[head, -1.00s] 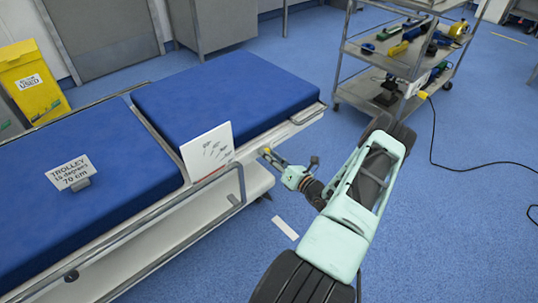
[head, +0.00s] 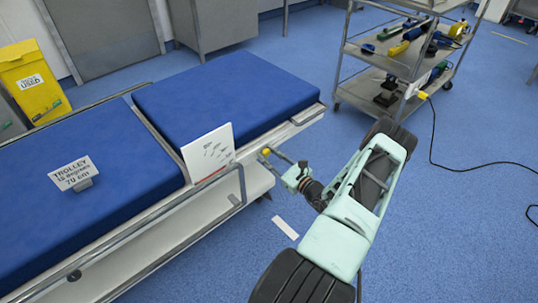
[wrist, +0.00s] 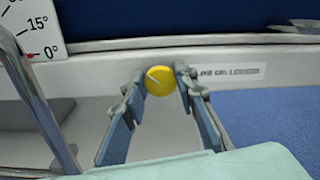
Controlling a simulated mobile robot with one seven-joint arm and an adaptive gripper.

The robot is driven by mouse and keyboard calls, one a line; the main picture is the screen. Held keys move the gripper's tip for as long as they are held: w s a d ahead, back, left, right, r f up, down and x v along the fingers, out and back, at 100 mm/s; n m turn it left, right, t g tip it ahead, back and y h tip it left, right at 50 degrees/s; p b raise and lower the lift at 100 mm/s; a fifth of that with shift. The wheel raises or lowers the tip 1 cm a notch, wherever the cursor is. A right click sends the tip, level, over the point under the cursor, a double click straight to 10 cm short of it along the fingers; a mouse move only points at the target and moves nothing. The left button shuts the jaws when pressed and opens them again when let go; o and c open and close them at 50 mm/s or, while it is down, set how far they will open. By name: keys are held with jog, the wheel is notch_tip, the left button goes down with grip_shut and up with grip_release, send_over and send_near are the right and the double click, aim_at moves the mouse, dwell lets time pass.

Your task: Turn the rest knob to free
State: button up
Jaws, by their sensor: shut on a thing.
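A label (wrist: 232,72) right of the knob is too blurred to read surely.
An angle scale (wrist: 35,30) with a red mark at 0° stands upper left of the knob. A metal side rail (head: 190,195) runs along the trolley (head: 225,97) near my gripper. A tool cart (head: 385,60) stands at the back right. Open floor lies right of the trolley.

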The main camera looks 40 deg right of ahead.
jog(key=n, duration=0.4)
jog(key=shift+a+f+n+p, duration=0.1)
jog(key=shift+n+p, duration=0.3)
jog(key=shift+n, duration=1.4)
jog(key=o, duration=1.2)
jog(key=shift+c, duration=0.2)
jog(key=shift+s, duration=0.15)
jog(key=s+d, duration=0.1)
jog(key=s, duration=1)
jog(key=shift+s, duration=0.4)
